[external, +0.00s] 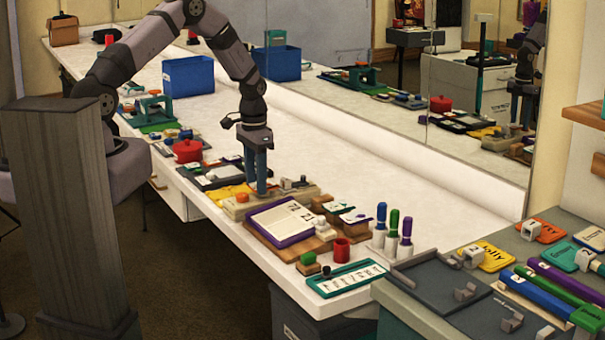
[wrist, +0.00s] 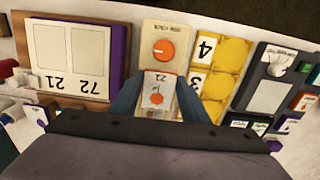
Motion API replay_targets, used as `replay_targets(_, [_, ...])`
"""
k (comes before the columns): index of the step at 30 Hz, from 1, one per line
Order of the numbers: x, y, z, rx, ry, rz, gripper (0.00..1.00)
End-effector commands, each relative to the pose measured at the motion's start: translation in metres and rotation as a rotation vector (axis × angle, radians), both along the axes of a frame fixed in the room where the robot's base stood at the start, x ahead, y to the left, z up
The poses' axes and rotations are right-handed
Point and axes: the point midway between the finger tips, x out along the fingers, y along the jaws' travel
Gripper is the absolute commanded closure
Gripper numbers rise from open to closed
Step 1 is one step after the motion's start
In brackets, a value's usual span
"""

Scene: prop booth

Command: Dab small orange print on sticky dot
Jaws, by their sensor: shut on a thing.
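My gripper (external: 262,190) points down over the row of items along the table's front edge. In the wrist view its two blue fingers (wrist: 157,92) are shut on the sides of a small pale block with an orange cherry-like print (wrist: 157,98) on its face. Just beyond the block lies a beige board with a round orange dot (wrist: 163,50), which I take to be the sticky dot. The block overlaps the board in this view, so I cannot tell whether they touch. In the external view the fingers hide the block.
A purple-edged board (external: 285,222) with number cards stands on one side, and yellow cards (wrist: 222,55) on the other. A red pot (external: 187,150) and blue bin (external: 188,75) are farther along. Blue, green and purple markers (external: 393,228) stand at right. The table's back strip is clear.

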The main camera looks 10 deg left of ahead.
Motion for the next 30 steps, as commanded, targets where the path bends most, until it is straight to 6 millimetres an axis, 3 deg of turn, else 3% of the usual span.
replay_targets(10, [-0.002, 0.001, 0.004, 0.003, 0.004, 0.000, 0.90])
replay_targets(30, [-0.001, 0.000, 0.053, 0.001, 0.002, 0.000, 0.90])
